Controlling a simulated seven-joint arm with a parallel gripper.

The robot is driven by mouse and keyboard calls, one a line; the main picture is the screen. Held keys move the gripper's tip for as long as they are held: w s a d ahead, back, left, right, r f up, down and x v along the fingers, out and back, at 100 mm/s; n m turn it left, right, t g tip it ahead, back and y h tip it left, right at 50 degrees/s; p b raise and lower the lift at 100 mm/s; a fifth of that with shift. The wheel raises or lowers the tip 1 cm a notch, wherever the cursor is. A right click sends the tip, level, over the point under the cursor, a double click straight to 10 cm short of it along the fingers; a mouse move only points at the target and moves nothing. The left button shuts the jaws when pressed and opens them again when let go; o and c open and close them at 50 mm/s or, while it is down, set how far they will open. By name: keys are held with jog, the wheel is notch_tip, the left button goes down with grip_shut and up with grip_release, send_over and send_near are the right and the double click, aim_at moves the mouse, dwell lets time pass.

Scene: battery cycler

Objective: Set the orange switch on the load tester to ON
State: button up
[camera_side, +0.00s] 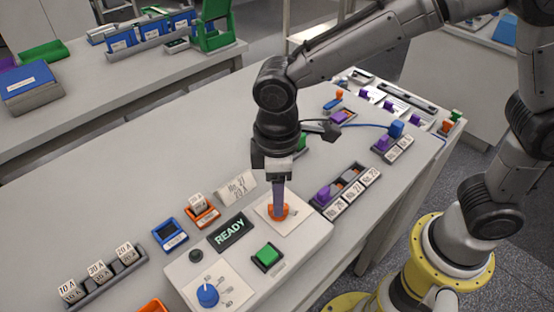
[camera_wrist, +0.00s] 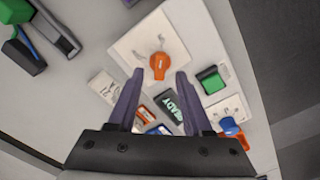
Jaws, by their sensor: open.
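The load tester (camera_side: 187,275) is a pale box with a display reading READY (camera_side: 230,233). Its orange switch (camera_side: 272,213) sits on a white plate at the box's far right, partly hidden behind my fingers in the side view. In the wrist view the orange switch (camera_wrist: 158,65) is a round knob with a small raised handle on the white plate (camera_wrist: 128,45). My gripper (camera_side: 279,208) points down right over the switch. In the wrist view my gripper (camera_wrist: 159,75) is open, with one purple finger on each side of the switch's near edge. I cannot tell whether they touch it.
A green button (camera_side: 267,256) and a blue dial (camera_side: 207,294) are on the tester. A rack with a purple block (camera_side: 324,194) stands close to its right. Orange (camera_side: 203,215) and blue (camera_side: 170,234) holders sit behind it.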

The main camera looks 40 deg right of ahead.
notch_tip(320, 180, up, 11)
dwell(0.3)
jog(key=s+d+r+m+t, duration=0.2)
jog(key=d+r+m, duration=0.1)
jog(key=d, duration=0.5)
jog(key=s+d+r+m+t, duration=0.1)
jog(key=s+d+r+m, duration=0.15)
jog(key=d, duration=0.55)
jog(key=s+d+f+m+t, duration=0.2)
jog(key=s+d+f+m, duration=0.2)
jog(key=s+d+f, duration=0.2)
jog(key=shift+s+f+t, duration=0.2)
jog(key=shift+s+t, duration=0.1)
jog(key=shift+s, duration=0.8)
